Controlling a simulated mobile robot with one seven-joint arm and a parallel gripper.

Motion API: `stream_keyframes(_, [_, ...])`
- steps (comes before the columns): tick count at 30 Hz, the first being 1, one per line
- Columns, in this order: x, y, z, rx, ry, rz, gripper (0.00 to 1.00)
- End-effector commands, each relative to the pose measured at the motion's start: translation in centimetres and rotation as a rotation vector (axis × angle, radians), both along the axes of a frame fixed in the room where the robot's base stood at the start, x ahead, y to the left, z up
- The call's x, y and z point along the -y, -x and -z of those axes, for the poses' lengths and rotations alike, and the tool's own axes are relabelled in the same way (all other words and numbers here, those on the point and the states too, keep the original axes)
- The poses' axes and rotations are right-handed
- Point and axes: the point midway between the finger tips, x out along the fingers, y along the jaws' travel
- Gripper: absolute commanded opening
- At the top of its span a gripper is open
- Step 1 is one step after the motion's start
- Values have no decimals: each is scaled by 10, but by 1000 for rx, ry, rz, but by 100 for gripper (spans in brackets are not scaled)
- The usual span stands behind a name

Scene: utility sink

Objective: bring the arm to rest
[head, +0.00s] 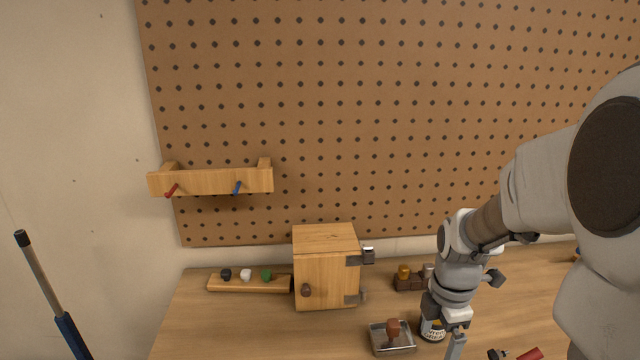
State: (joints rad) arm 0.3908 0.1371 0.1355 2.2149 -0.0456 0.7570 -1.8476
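My arm comes in from the right side of the head view and bends down over the wooden bench. My gripper (456,344) points down near the bench's front right part. Only one finger shows clearly, so its opening cannot be told. A small round container with a pale label (432,330) stands just left of the gripper, partly hidden by it. I cannot tell whether the two touch.
A metal tray (379,349) with a brown-handled item (393,329) lies left of the gripper. Behind are a wooden cabinet (325,282), a rack with knobs (248,285) and a dark block with small bottles (408,284). A red-handled tool (530,354) lies right. A pegboard (380,110) stands behind.

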Motion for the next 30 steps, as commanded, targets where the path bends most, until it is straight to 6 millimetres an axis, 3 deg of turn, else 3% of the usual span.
stream_keyframes(3, [-16, 12, -29, 56, 14, 173, 100])
stream_keyframes(12, [-54, 54, -86, 200, -41, 681, 100])
stream_keyframes(24, [-88, 104, -135, 352, -303, 1344, 100])
stream_keyframes(30, [-94, 115, -147, 371, -411, 1532, 100])
